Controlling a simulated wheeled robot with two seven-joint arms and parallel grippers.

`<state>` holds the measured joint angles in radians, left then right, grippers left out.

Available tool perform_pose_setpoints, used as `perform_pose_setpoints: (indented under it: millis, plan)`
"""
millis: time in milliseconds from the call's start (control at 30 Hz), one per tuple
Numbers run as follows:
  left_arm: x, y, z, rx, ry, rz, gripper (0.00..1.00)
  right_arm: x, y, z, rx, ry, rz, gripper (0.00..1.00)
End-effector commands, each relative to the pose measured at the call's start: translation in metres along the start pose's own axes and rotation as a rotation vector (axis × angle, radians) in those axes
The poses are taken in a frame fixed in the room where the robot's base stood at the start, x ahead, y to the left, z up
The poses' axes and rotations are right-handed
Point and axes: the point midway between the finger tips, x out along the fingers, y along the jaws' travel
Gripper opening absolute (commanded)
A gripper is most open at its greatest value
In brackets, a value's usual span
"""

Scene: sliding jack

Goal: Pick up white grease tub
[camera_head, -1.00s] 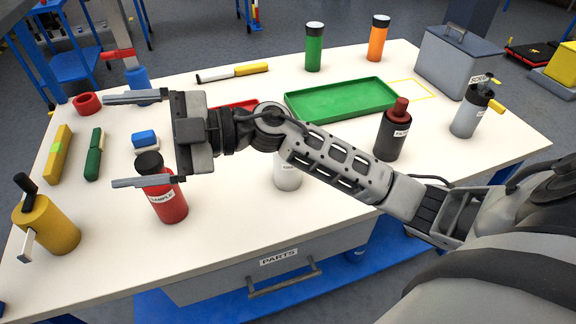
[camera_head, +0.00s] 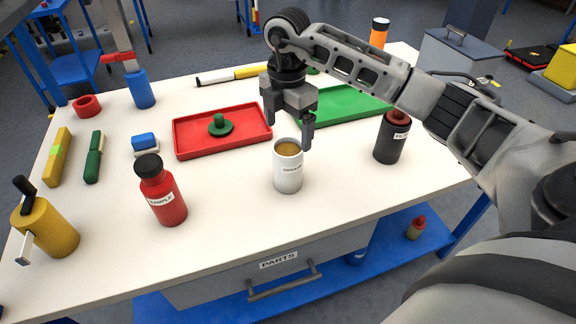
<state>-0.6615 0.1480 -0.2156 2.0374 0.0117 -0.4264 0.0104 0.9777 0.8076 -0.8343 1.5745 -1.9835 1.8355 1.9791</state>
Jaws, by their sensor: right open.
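The white grease tub (camera_head: 288,173) stands upright near the front middle of the table. My right gripper (camera_head: 289,135) points down just above and behind the tub's rim. Its jaws are open and empty, one finger at the upper left of the tub and the other close to the rim's right side. I cannot tell whether that finger touches the rim. My left gripper is not in view.
A red bottle (camera_head: 163,192) stands left of the tub and a black bottle (camera_head: 391,139) right of it. Behind are a red tray (camera_head: 190,150) holding a green knobbed lid (camera_head: 220,126) and a green tray (camera_head: 345,109). The table (camera_head: 240,225) is bare in front.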

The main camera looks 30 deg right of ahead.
Motion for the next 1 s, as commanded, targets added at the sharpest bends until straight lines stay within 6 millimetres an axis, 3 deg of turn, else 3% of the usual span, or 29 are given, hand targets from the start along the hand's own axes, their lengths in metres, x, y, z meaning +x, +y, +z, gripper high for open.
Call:
perform_pose_setpoints:
  millis: [100,367,633,967,1000]
  plan:
    - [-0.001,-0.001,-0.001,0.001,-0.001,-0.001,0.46,0.02,0.0,-0.001,-0.003,0.002,-0.002,0.89]
    - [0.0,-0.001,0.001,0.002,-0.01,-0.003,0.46,0.039,-0.001,-0.001,-0.002,0.003,-0.002,0.89]
    - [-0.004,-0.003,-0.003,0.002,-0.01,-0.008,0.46,0.078,-0.001,0.002,-0.003,0.003,-0.002,0.89]
    - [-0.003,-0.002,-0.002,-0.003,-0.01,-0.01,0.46,0.085,-0.001,0.002,-0.005,0.003,0.001,0.89]
    - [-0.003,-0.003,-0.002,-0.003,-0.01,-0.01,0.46,0.085,-0.001,0.002,-0.004,0.003,0.001,0.77]
